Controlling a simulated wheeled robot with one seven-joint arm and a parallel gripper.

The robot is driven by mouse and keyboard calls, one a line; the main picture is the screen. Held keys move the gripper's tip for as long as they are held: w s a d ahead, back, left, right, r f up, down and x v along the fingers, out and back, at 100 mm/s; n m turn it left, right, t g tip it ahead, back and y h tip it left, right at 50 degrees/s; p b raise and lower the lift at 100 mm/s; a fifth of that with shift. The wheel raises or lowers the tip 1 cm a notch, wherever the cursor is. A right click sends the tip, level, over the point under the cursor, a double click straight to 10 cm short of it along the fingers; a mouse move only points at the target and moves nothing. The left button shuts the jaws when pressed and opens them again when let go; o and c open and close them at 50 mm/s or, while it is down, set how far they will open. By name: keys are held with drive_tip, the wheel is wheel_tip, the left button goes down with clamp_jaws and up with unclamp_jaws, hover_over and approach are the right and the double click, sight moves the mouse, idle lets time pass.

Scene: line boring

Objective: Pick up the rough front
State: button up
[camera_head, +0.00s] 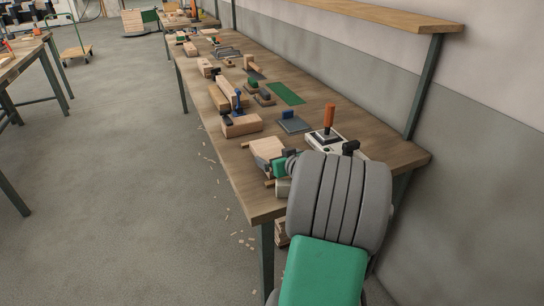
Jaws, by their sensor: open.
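A pale wooden block (267,148) lies at the near end of the long workbench, close to its left edge; it may be the rough front, but I cannot tell for sure. Thin wooden pieces stick out to the left beside it. My gripper (279,171) seems to be the small green and grey parts just at the block's near right side, mostly hidden by my grey and green arm. It is open. Whether it touches the block is not clear.
The long workbench (239,191) carries several wooden blocks and tools. A light machine with an orange handle (329,117) stands right of the block. A blue-topped plate (293,125) and a green mat (286,93) lie farther back. A shelf (385,14) overhangs the right side.

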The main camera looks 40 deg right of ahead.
drive_tip(key=shift+c, duration=0.2)
drive_tip(key=c, duration=1.4)
drive_tip(key=shift+r, duration=0.1)
drive_tip(key=shift+c, duration=0.2)
